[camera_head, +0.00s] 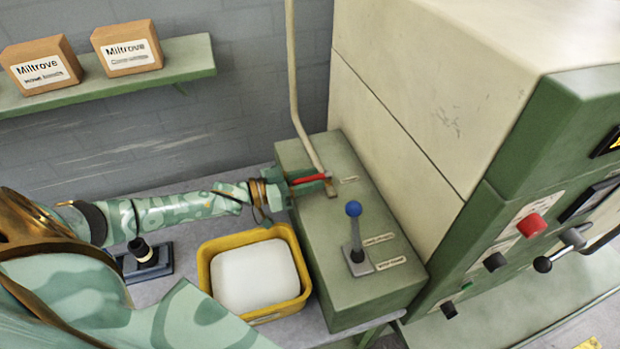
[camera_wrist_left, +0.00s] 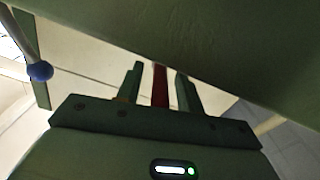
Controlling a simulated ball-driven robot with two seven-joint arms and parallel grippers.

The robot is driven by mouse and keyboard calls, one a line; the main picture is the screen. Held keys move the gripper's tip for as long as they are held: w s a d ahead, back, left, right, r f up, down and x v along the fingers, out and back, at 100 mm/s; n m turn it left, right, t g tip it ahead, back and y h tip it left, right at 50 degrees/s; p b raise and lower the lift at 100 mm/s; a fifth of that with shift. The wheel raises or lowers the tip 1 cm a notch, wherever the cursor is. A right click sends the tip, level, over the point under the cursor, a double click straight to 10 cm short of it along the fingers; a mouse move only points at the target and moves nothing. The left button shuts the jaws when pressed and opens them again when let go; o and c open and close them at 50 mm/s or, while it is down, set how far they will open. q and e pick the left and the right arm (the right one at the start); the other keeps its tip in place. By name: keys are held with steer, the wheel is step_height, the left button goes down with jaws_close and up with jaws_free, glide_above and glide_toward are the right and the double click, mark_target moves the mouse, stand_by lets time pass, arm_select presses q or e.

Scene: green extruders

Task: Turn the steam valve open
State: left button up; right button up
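The steam valve's red lever (camera_head: 312,179) lies at the foot of a pale upright pipe (camera_head: 300,110), on top of the green box (camera_head: 345,290). My left gripper (camera_head: 308,184) reaches in from the left over the box's back-left part and is at the lever. In the left wrist view, the red lever (camera_wrist_left: 160,86) stands between the two green fingers of the left gripper (camera_wrist_left: 158,88), with a gap showing on each side. The fingers look open. The finger contact is too small to judge in the head view. My right gripper is not in view.
A blue-knobbed lever (camera_head: 354,225) stands on the box's front half. A yellow bin (camera_head: 208,277) with a white block (camera_head: 255,277) and a black-knobbed lever (camera_head: 145,255) sit left of the box. The tall cream machine (camera_head: 430,100) rises close on the right.

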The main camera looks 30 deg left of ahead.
arm_select(q)
steer(key=shift+w, duration=0.1)
steer(key=shift+d, duration=0.1)
jaws_close()
steer(key=shift+d+r+n+t+y+p, duration=0.1)
steer(key=shift+r+n+t+y+p, duration=0.2)
steer(key=shift+p, duration=0.35)
steer(key=n+y+p, duration=0.1)
steer(key=n+t+y+p, duration=0.1)
steer(key=y+p, duration=0.1)
steer(key=s+d+n+t+y+p, duration=0.1)
steer(key=p, duration=0.1)
steer(key=shift+f, duration=0.1)
steer(key=shift+d+f+n+t+y+p, duration=0.1)
steer(key=shift+d+n+t+y+p, duration=0.2)
steer(key=shift+n+y+p, duration=0.5)
steer(key=shift+d+f+n+t+y+p, duration=0.15)
steer(key=shift+n+t+y+p, duration=0.2)
steer(key=shift+y, duration=0.75)
jaws_free()
